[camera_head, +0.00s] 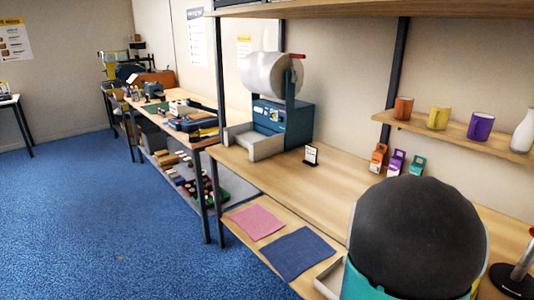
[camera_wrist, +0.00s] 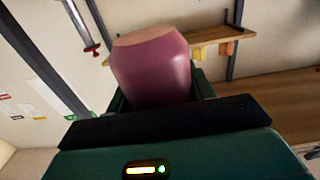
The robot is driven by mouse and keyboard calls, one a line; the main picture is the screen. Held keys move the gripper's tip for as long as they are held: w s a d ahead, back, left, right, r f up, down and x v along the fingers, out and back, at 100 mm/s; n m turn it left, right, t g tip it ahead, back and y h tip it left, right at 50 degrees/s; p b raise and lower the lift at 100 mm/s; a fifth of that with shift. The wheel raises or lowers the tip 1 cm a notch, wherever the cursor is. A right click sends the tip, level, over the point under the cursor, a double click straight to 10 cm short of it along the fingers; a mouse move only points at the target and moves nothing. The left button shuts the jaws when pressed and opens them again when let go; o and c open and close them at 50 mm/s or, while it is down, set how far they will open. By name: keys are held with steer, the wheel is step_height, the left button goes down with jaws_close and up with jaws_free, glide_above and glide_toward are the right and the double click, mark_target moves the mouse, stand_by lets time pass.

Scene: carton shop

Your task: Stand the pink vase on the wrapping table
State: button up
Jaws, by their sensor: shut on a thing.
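The pink vase (camera_wrist: 152,70) fills the middle of the wrist view, with its paler end toward the top of the picture. My gripper (camera_wrist: 157,92) is shut on it, with a dark green finger at each side. The part of the vase low between the fingers is hidden by the gripper body. The wooden wrapping table (camera_head: 325,187) runs along the right in the head view, and a wooden surface shows at the right of the wrist view. The vase does not show in the head view, where my dark, rounded arm part covers the lower right.
A teal machine with a wrap roll (camera_head: 271,75) stands at the table's left end. A small sign (camera_head: 311,155) and several small boxes (camera_head: 397,162) are farther right. A wall shelf (camera_head: 460,132) holds cups and a white vase (camera_head: 524,131). The table's middle is clear.

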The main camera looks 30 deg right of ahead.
steer(key=w+a+f+n+t+y, duration=0.2)
steer(key=w+a+f+n+t, duration=0.15)
steer(key=w+a, duration=0.45)
steer(key=w+a+f+n+t+y, duration=0.2)
steer(key=w+a+f+t+y, duration=0.15)
steer(key=w, duration=0.75)
steer(key=w+a+f+n+t+y, duration=0.25)
steer(key=w+a+t, duration=0.35)
steer(key=w, duration=0.4)
steer(key=w+a+f+n+t+y, duration=0.1)
steer(key=w+a+f+n+y, duration=0.25)
steer(key=a, duration=0.55)
steer(key=w+a+f+n+y, duration=0.2)
steer(key=a+f+y, duration=0.15)
steer(key=a, duration=0.65)
steer(key=w+a+f+n+t+y, duration=0.1)
steer(key=w+a+f+n+y, duration=0.2)
steer(key=a, duration=0.6)
steer(key=s+f, duration=0.5)
steer(key=f, duration=0.2)
steer(key=shift+a, duration=0.4)
steer(key=shift+d, duration=0.1)
